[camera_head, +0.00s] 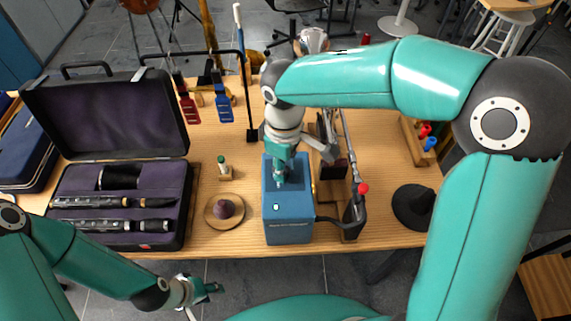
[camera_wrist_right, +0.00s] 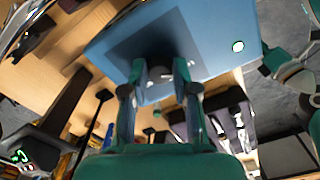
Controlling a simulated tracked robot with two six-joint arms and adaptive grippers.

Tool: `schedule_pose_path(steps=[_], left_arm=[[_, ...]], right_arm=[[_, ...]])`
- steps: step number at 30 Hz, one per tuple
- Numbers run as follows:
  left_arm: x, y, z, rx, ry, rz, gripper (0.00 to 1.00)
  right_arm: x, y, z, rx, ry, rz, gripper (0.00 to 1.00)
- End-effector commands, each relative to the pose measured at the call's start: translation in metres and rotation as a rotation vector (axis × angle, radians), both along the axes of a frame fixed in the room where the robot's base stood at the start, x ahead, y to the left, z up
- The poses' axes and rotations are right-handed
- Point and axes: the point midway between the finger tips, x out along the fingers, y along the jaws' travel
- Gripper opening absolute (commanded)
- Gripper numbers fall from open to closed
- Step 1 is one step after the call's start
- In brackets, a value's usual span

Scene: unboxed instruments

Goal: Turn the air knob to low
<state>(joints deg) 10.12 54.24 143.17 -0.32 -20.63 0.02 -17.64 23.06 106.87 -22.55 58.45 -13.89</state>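The blue box (camera_head: 288,228) stands on the wooden table, and its blue casing (camera_wrist_right: 210,40) with a dark panel fills the upper part of the right wrist view. A dark round knob (camera_wrist_right: 160,73) on that panel lies between the fingertips of my right gripper (camera_wrist_right: 159,72). The fingers are apart, one on each side of the knob, with a small gap visible. In the head view my right gripper (camera_head: 282,180) is over the box's top and hides the knob. Any low marking is not legible. My left gripper (camera_head: 205,291) is off the table's front edge, apart from everything; its finger opening is unclear.
An open instrument case (camera_head: 120,205) with dark woodwind pieces lies left of the box. A small round wooden stand (camera_head: 224,210) and a short bottle (camera_head: 223,168) stand between them. A metal stand with a red knob (camera_head: 363,188) is close on the right, with a black cone-shaped base (camera_head: 413,206) beyond.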

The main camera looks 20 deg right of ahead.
Motion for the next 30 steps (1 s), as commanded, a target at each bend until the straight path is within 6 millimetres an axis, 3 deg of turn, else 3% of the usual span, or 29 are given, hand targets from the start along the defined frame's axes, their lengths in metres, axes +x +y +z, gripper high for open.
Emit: schedule_pose_path(steps=[1,3,16,20,30], left_arm=[[0.000,0.000,0.000,0.000,0.000,0.000,0.40],[0.000,0.000,0.000,0.000,0.000,0.000,0.40],[0.000,0.000,0.001,0.000,0.000,0.000,0.40],[0.000,0.000,0.001,0.000,0.000,0.000,0.40],[0.000,0.000,0.000,0.000,0.000,0.000,0.40]], right_arm=[[0.000,0.000,0.000,0.000,0.000,0.000,0.41],[0.000,0.000,0.000,0.000,0.000,0.000,0.51],[0.001,0.000,0.008,0.001,-0.004,-0.002,0.51],[0.001,0.000,0.026,0.001,-0.005,0.000,0.51],[0.001,0.000,0.092,0.002,-0.004,-0.001,0.51]])
